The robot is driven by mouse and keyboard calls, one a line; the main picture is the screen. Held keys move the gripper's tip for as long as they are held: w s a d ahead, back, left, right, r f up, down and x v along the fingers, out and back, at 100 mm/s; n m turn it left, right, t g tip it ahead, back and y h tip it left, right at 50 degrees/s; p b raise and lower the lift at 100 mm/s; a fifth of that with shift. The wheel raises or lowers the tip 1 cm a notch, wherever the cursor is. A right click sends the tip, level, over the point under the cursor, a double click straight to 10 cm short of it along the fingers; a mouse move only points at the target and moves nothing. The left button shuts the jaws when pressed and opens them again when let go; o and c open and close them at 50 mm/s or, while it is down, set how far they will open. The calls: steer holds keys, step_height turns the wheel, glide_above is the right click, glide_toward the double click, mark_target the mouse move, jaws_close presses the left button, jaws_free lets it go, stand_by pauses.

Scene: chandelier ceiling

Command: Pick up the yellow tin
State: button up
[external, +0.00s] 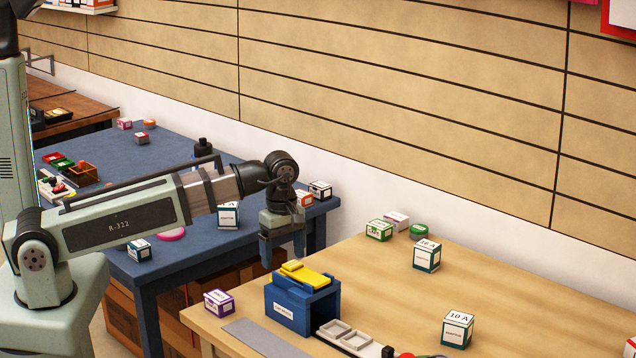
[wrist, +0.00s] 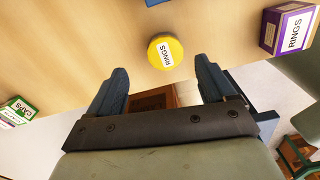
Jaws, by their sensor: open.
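The yellow tin (wrist: 165,51) is round, with a white label reading RINGS. In the wrist view it sits on the wooden table (wrist: 70,45), just beyond and roughly centred between my fingertips. My gripper (wrist: 160,68) is open, its dark blue fingers apart with nothing between them. In the external view my gripper (external: 283,256) points down near the wooden table's edge, above and behind the blue box. I cannot make out the tin in the external view; the blue box or my gripper probably hides it.
A blue box (external: 290,305) with a yellow top stands near the tin. A purple box (wrist: 288,29) is right of the tin in the wrist view, a green box (wrist: 18,112) far left. A blue table (external: 165,265) stands across a gap.

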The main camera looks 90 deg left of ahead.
steer(key=shift+s+d+f, duration=0.1)
steer(key=shift+s+f, duration=0.1)
steer(key=shift+f, duration=1.4)
steer(key=shift+s+d+f, duration=0.1)
steer(key=shift+s+f, duration=0.1)
steer(key=shift+f, duration=1.35)
steer(key=shift+c, duration=0.2)
steer(key=c, duration=1.1)
